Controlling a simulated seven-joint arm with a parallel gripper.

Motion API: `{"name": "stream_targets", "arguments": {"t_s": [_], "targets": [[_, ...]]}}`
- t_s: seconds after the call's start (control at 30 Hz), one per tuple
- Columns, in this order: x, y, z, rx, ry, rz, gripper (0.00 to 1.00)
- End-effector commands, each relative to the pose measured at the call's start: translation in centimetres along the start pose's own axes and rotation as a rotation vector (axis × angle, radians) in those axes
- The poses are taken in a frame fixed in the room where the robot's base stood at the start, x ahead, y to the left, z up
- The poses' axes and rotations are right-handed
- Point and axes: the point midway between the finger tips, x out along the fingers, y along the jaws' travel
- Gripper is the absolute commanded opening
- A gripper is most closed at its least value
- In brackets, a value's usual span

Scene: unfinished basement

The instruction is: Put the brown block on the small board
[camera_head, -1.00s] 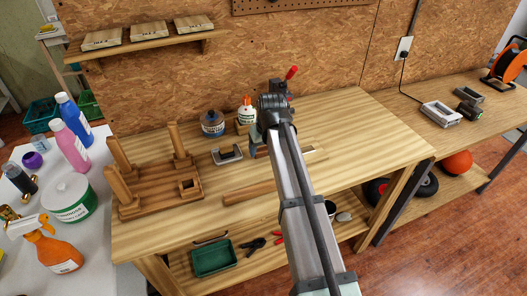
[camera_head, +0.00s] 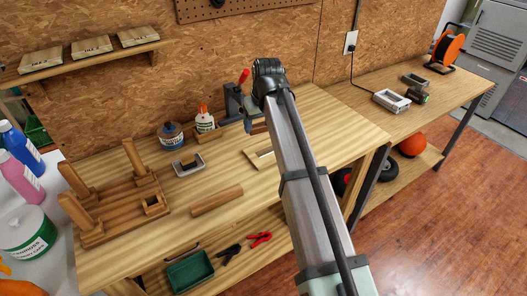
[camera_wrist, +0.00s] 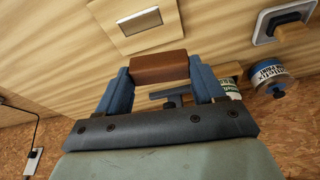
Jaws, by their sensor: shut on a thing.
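The brown block (camera_wrist: 160,68) is held between the two blue fingers of my gripper (camera_wrist: 160,78) in the wrist view. In the head view, my gripper (camera_head: 255,122) is partly hidden behind my arm, above the workbench. The small board (camera_wrist: 112,22) is pale wood with a framed light grey rectangle on it. It lies flat on the bench, apart from the block, just beyond it toward the top of the wrist view. In the head view the small board (camera_head: 256,159) shows just left of my arm, which hides its right part.
A wooden base with upright posts (camera_head: 120,208) stands at the bench's left. A loose wooden bar (camera_head: 217,200), a grey metal bracket (camera_head: 188,165), a blue jar (camera_head: 172,136) and a white bottle (camera_head: 205,120) are nearby. A red-handled vise or clamp (camera_head: 235,98) stands behind my gripper.

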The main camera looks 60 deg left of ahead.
Motion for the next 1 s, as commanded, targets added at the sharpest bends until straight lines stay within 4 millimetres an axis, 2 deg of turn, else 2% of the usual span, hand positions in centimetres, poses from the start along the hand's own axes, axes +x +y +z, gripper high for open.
{"name": "stream_targets", "arguments": {"t_s": [0.03, 0.17, 0.5, 0.67, 0.9, 1.0], "targets": [[-0.2, 1.3, 0.0, 0.015, 0.001, 0.001, 0.39], [-0.6, 3.5, 0.0, 0.015, 0.002, -0.007, 0.39], [-0.3, 2.7, 0.1, -0.129, -0.007, -0.036, 0.39], [1.4, 2.6, 0.6, -0.136, -0.009, -0.036, 0.39], [4.8, 2.6, 1.6, -0.136, -0.008, -0.036, 0.39], [5.6, 2.7, 1.7, -0.136, -0.007, -0.036, 0.39]]}}
